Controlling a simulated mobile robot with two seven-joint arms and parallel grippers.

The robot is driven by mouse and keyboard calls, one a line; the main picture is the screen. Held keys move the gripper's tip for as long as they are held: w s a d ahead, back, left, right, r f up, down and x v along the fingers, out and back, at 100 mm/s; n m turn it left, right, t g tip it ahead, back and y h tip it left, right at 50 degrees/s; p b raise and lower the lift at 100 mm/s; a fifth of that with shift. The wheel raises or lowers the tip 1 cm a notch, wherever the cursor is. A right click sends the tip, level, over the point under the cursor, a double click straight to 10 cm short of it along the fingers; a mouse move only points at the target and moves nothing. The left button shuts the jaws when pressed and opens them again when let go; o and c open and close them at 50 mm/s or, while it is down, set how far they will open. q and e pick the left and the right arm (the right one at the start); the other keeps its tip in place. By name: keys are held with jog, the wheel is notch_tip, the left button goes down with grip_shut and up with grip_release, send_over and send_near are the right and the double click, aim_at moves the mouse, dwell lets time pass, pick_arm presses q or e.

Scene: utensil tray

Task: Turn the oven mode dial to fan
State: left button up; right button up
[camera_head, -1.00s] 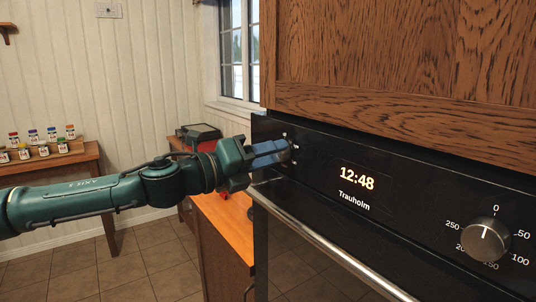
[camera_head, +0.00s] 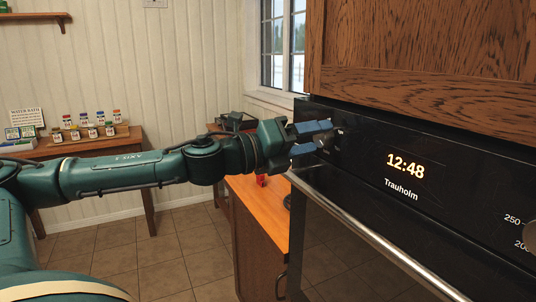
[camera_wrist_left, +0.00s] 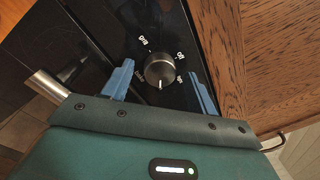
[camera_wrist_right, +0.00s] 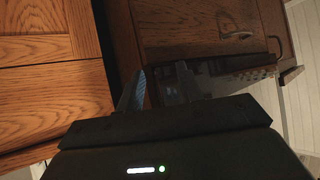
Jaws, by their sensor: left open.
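The mode dial (camera_wrist_left: 159,70) is a dark round knob with a light pointer line, on the black oven panel (camera_head: 365,150). In the left wrist view its line points down, toward my gripper's palm. Small white labels ring it, too blurred to read surely. My left gripper (camera_head: 322,136) is open, its blue fingers on either side of the dial; contact cannot be told. In the head view the fingers largely hide the dial. My right gripper (camera_wrist_right: 160,88) shows only in its own wrist view, dark, away from the dial; its opening is unclear.
The temperature knob (camera_head: 529,233) is cut off at the right edge. The oven's long metal handle (camera_head: 375,245) runs below the panel. A wooden cabinet (camera_head: 420,45) overhangs the panel. A wooden counter (camera_head: 258,208) lies below my left wrist. Jars stand on a far table.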

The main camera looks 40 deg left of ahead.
pick_arm(q)
jog(key=f+b, duration=0.1)
jog(key=b, duration=0.2)
jog(key=shift+s+a, duration=0.25)
jog(key=shift+s, duration=0.15)
jog(key=s+b, duration=0.1)
jog(key=b, duration=0.1)
jog(key=shift+a+b, duration=0.15)
jog(key=shift+b, duration=0.25)
jog(key=shift+s+a+r+b, duration=0.15)
jog(key=shift+s+b, duration=0.1)
jog(key=shift+s, duration=0.15)
jog(key=shift+s+a+r+b, duration=0.1)
jog(key=shift+s+r+b, duration=0.05)
jog(key=shift+s+b, duration=0.15)
jog(key=b, duration=0.5)
send_near(319, 139)
jog(key=v, duration=0.5)
jog(key=shift+r, duration=0.15)
pick_arm(e)
jog(key=shift+m+t+y, duration=0.4)
jog(key=shift+t+y, duration=0.3)
jog(key=shift+t, duration=0.2)
jog(key=f, duration=0.1)
jog(key=a+f, duration=0.2)
jog(key=f, duration=0.1)
jog(key=shift+w, duration=0.4)
